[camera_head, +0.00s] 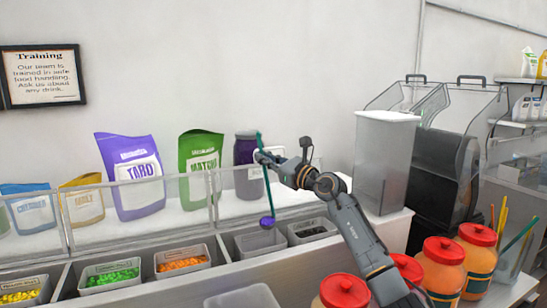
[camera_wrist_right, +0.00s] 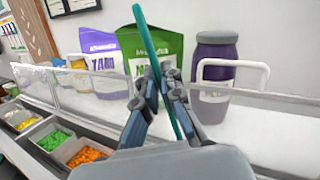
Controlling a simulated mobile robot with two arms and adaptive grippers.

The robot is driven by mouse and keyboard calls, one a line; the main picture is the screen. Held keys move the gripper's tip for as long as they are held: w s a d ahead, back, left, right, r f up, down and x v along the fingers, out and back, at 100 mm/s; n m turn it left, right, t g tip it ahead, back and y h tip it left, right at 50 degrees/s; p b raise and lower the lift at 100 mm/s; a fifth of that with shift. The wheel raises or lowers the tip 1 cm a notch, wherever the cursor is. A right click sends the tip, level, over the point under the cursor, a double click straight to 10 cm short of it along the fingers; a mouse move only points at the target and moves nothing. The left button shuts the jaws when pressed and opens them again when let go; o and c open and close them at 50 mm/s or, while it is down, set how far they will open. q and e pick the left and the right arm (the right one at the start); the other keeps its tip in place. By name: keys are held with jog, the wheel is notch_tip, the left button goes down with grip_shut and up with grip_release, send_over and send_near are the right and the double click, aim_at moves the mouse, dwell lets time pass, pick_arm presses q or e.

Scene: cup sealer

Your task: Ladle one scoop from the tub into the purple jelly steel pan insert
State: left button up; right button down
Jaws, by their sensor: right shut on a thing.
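My right gripper (camera_head: 266,157) is shut on the teal handle of a ladle (camera_head: 265,185). The handle is near upright, and it also shows between the fingers in the right wrist view (camera_wrist_right: 148,40). The ladle's small purple end (camera_head: 267,221) hangs over a steel pan insert (camera_head: 240,243) in the counter row, near its upper right part. Whether the end touches anything inside is too small to tell. A pale open tub (camera_head: 243,298) shows at the bottom edge; its contents are not clear. My left gripper is out of view.
Inserts with green pieces (camera_head: 112,274), orange pieces (camera_head: 182,262) and dark contents (camera_head: 312,230) line the counter. A clear guard (camera_head: 140,215) runs behind them. A purple jar (camera_head: 247,150) and pouches stand behind it. Red-lidded jars (camera_head: 441,262) stand at right.

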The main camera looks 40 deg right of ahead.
pick_arm(q)
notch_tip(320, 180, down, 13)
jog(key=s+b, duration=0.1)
jog(key=b, duration=1.1)
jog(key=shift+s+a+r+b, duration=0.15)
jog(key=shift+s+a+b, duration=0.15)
pick_arm(e)
jog(key=s+a+f+n+g+y, duration=0.1)
jog(key=a+f+n, duration=0.6)
jog(key=a, duration=0.3)
jog(key=s+a+f+n+g+y, duration=0.1)
jog(key=s+a+f+n, duration=0.1)
jog(key=a+f+n, duration=0.6)
jog(key=shift+a+f, duration=0.15)
jog(key=shift+a, duration=1)
jog(key=shift+s+d, duration=0.1)
